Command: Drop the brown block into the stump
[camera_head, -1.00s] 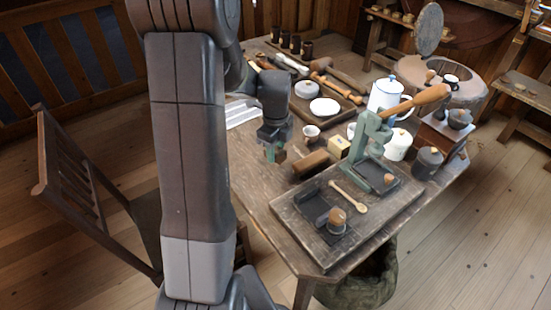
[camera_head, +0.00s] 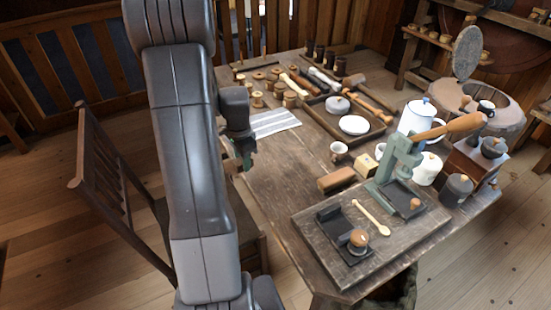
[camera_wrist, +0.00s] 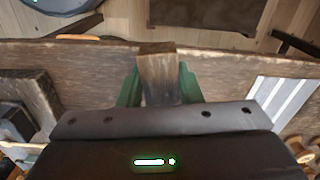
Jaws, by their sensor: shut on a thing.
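My gripper (camera_wrist: 160,88) has green fingers and is shut on a brown wooden block (camera_wrist: 158,72) in the wrist view. The block sticks out beyond the fingertips. In the head view my gripper (camera_head: 243,160) hangs near the left edge of the table, partly hidden by my arm, and the block (camera_head: 231,167) shows only as a small brown patch beside it. The stump (camera_head: 513,121) is a wide, grey-brown, hollowed piece at the far right, behind the table, well away from my gripper. A dark cup and a wooden knob show at its top, and its inside is mostly hidden.
The table (camera_head: 285,190) has bare wood near my gripper. A green lever press (camera_head: 400,160), white pot (camera_head: 417,118), grinder (camera_head: 470,150) and dark canister (camera_head: 456,190) stand towards the stump. A chair (camera_head: 100,180) is at left. A round grey slab (camera_head: 467,52) stands upright by the stump.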

